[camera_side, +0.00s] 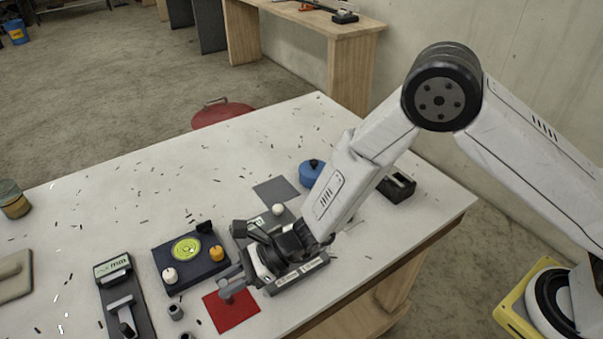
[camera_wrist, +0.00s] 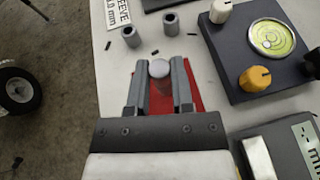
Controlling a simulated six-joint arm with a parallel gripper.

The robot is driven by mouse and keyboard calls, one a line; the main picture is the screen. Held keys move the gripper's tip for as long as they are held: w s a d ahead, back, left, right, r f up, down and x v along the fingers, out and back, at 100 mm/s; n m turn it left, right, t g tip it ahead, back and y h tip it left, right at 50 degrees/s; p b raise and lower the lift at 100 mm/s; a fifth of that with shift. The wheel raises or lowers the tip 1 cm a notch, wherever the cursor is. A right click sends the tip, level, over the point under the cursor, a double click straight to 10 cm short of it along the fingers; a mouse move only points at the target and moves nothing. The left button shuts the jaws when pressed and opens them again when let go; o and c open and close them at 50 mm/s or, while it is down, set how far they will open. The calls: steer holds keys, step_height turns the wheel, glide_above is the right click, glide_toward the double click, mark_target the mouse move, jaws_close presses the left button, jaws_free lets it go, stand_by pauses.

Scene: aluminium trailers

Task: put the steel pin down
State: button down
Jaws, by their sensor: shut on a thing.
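The steel pin (camera_wrist: 158,68) is between the two fingers of my gripper (camera_wrist: 158,84) in the wrist view, with its round pale top facing the camera. My gripper is shut on it. A red square mat (camera_wrist: 195,97) lies under the pin and fingers. In the side view my gripper (camera_side: 229,284) points down over the red mat (camera_side: 232,315). The pin's lower end is hidden, so I cannot tell whether it touches the mat.
Two grey sleeves (camera_side: 175,311) stand left of the mat. A dark block (camera_side: 171,261) with a green level, a white knob and an orange knob stands just behind it. A labelled fixture (camera_side: 300,274) lies to the right. The white table's far part is mostly clear, with scattered shavings.

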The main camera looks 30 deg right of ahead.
steer(key=shift+f, duration=0.5)
steer(key=shift+f, duration=0.15)
steer(key=shift+c, duration=2.4)
jaws_free()
steer(key=shift+d+r, duration=0.35)
steer(key=shift+d, duration=0.15)
steer(key=v, duration=1.1)
steer(key=shift+s, duration=0.15)
